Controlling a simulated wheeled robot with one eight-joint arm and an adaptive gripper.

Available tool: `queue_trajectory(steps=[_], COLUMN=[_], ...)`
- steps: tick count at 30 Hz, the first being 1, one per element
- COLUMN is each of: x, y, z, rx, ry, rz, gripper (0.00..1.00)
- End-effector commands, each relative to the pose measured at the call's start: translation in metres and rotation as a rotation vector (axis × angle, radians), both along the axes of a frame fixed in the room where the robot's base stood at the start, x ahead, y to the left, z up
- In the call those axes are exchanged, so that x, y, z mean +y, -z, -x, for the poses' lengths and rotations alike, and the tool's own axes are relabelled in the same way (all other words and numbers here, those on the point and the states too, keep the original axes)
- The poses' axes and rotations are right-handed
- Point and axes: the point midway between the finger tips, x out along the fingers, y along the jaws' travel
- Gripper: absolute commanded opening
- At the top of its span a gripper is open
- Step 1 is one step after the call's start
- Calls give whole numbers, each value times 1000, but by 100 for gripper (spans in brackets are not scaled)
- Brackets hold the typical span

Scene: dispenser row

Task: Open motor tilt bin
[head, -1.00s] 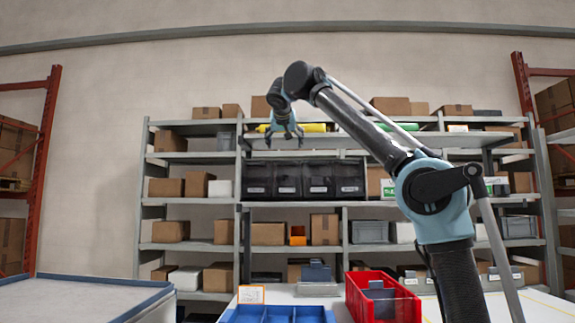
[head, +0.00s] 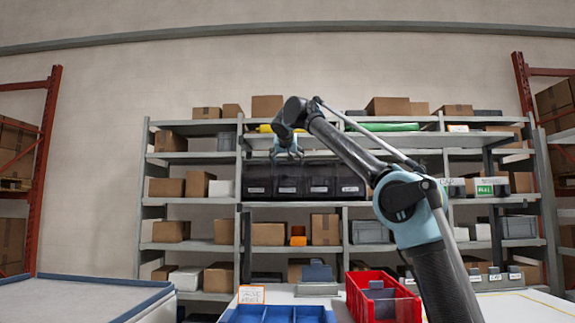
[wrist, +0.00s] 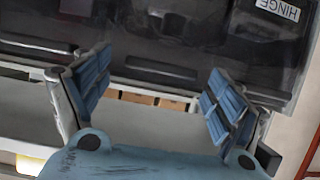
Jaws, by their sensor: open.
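A row of several dark tilt bins (head: 318,181) with small pale labels sits on the middle shelf. Their fronts look closed, and the labels are too small to read in the head view. My gripper (head: 289,155) hangs at the upper edge of the row, over its left-middle part. In the wrist view my gripper (wrist: 155,88) is open and empty, its blue fingers spread before a dark bin front (wrist: 160,70) with a long handle lip. A bin at the right (wrist: 285,45) there carries a label reading HINGE. I cannot tell which bin is motor.
A shelf board (head: 345,155) runs just above the bins, with a green roll (head: 385,127) and boxes on it. Below stand cartons and an orange bin (head: 298,236). A red bin (head: 380,280) and a blue tray (head: 278,314) are on the table in front.

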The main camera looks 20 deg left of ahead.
Motion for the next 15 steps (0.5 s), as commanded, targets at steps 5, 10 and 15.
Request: queue_trajectory(steps=[5,10,15], x=[0,0,1], y=[0,0,0], z=[0,0,0], rx=[0,0,0], ry=[0,-1,-1], rz=[0,0,1], gripper=[87,59,24])
